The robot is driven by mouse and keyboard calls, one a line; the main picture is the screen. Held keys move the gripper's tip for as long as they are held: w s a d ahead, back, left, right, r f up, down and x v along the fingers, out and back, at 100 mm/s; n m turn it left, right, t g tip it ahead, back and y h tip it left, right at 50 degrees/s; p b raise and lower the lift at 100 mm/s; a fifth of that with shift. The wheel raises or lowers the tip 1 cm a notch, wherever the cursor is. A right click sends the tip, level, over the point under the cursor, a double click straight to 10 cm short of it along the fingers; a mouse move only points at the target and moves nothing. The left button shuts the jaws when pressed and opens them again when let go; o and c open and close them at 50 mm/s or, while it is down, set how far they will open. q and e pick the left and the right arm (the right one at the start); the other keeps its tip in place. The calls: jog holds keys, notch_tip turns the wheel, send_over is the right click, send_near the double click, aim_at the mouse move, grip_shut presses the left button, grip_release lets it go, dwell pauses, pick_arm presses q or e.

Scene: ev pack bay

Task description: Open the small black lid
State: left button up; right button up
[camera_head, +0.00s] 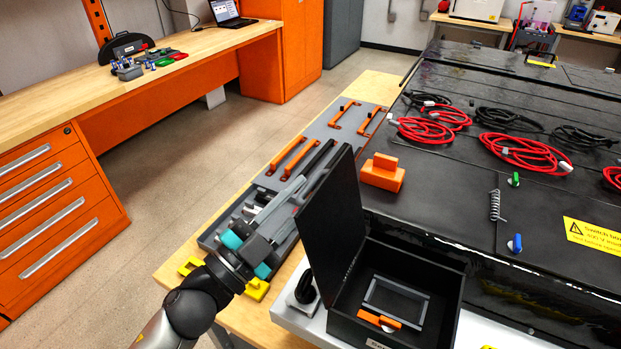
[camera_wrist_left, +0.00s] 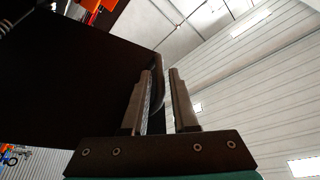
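The small black lid (camera_head: 333,222) stands raised, roughly upright, on the left side of an open black box (camera_head: 432,262). Inside the box are a grey rectangular frame (camera_head: 398,300) and an orange part (camera_head: 379,320). My left gripper (camera_head: 318,160) reaches up behind the lid's left side, its fingertips close to the lid's upper edge. In the left wrist view, the lid (camera_wrist_left: 75,75) fills the left side, and its edge shows between the fingers of my left gripper (camera_wrist_left: 160,85). A gap shows beside the right finger, so the fingers are apart. My right gripper is not in view.
A grey tool tray (camera_head: 335,122) with orange-handled tools lies behind my left arm. An orange block (camera_head: 383,173) sits beside the lid. The large black pack (camera_head: 465,190) with red cables (camera_head: 525,152) fills the right. A workbench (camera_head: 110,75) stands at the left.

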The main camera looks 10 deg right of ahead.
pick_arm(q)
jog(key=shift+x, duration=1.45)
grip_shut()
dwell(0.4)
